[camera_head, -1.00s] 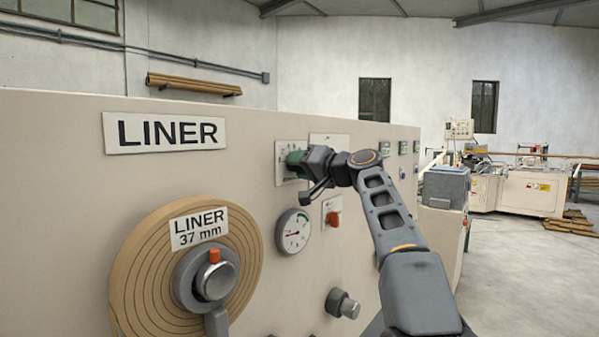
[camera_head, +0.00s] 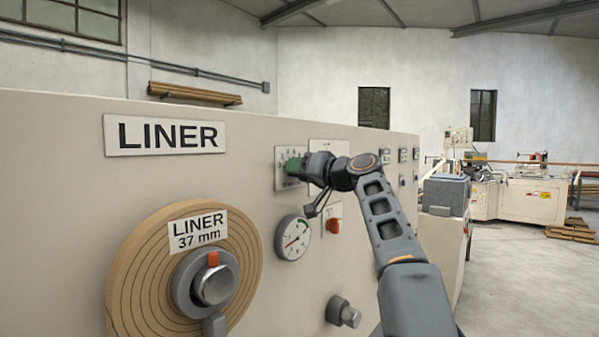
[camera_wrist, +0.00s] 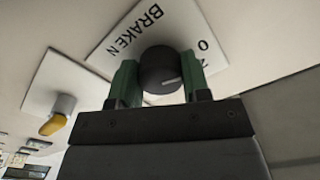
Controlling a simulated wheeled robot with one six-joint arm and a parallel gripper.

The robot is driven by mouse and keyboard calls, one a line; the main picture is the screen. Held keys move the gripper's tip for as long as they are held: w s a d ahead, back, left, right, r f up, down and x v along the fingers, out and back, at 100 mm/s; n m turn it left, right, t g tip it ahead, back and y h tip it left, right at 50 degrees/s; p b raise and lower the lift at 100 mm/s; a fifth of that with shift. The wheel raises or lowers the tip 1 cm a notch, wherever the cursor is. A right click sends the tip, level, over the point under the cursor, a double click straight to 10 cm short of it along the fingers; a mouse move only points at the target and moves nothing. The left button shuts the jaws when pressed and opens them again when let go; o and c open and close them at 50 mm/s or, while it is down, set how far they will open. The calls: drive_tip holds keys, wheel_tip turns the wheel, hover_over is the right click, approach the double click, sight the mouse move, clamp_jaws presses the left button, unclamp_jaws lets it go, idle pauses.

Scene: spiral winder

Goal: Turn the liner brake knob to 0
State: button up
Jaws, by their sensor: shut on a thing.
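In the head view my gripper (camera_head: 296,166) is at the scale plate (camera_head: 283,181) and hides the knob.
Below the plate are a round gauge (camera_head: 292,238) and an orange switch (camera_head: 333,226). The liner roll (camera_head: 140,265) is at lower left, with a dark knob (camera_head: 343,311) to its right. An orange-yellow switch (camera_wrist: 54,122) shows beside the brake plate in the wrist view.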

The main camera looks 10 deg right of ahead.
drive_tip(key=o, duration=0.9)
drive_tip(key=shift+s, duration=0.1)
drive_tip(key=b+v, duration=0.3)
drive_tip(key=v, duration=1)
drive_tip(key=shift+s+d, duration=0.25)
drive_tip(key=shift+s, duration=0.05)
